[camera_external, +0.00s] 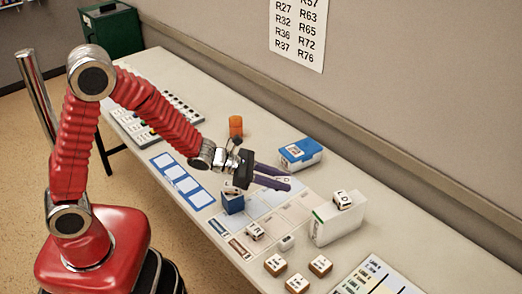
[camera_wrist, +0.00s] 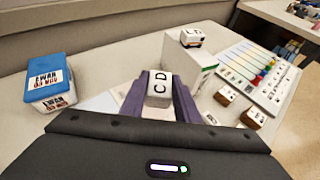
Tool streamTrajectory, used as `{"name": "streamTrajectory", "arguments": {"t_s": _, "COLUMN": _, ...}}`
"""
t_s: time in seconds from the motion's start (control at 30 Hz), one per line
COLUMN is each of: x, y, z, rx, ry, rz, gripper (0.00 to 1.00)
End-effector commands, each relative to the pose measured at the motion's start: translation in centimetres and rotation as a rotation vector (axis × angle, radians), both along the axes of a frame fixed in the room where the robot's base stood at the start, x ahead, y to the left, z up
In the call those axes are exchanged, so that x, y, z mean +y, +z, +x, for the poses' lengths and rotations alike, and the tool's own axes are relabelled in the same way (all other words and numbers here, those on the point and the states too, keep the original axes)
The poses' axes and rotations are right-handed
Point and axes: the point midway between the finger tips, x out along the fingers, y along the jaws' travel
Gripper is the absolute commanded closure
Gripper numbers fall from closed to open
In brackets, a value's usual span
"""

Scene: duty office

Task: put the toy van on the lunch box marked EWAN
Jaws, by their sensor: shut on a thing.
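The blue lunch box (camera_wrist: 48,85) in the wrist view carries a label reading EWAN. It also shows in the external view (camera_external: 301,153), near the wall, beyond my fingertips. In the external view my gripper (camera_external: 270,177) is above the table, beside and apart from that lunch box; the fingers mostly hide the block there.
A white box (camera_external: 338,221) with a lettered cube (camera_external: 343,199) on top stands to the right. Several lettered cubes (camera_external: 274,264) lie in front of it. A dark blue box (camera_external: 232,202) stands below my wrist. An orange container (camera_external: 236,126) stands further back.

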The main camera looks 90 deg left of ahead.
Motion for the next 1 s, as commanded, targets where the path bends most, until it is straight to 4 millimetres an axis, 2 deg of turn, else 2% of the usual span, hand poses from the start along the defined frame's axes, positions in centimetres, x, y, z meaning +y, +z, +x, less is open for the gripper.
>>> {"name": "streamTrajectory", "arguments": {"t_s": 0.03, "x": 2.2, "y": 0.1, "z": 0.0, "rx": -0.001, "ry": 0.029, "rz": 0.003, "gripper": 0.93}}
{"name": "streamTrajectory", "arguments": {"t_s": 0.1, "x": 4.9, "y": 0.2, "z": 0.1, "rx": -0.001, "ry": 0.064, "rz": 0.005, "gripper": 0.93}}
{"name": "streamTrajectory", "arguments": {"t_s": 0.47, "x": 18.6, "y": 1.6, "z": -0.7, "rx": -0.006, "ry": 0.238, "rz": 0.017, "gripper": 0.93}}
{"name": "streamTrajectory", "arguments": {"t_s": 0.6, "x": 23.2, "y": 2.9, "z": -0.7, "rx": -0.010, "ry": 0.296, "rz": 0.021, "gripper": 0.93}}
{"name": "streamTrajectory", "arguments": {"t_s": 0.77, "x": 25.3, "y": 4.9, "z": 0.4, "rx": -0.018, "ry": 0.326, "rz": 0.016, "gripper": 0.93}}
{"name": "streamTrajectory", "arguments": {"t_s": 1.0, "x": 25.4, "y": 4.6, "z": 0.2, "rx": -0.010, "ry": 0.349, "rz": -0.019, "gripper": 0.93}}
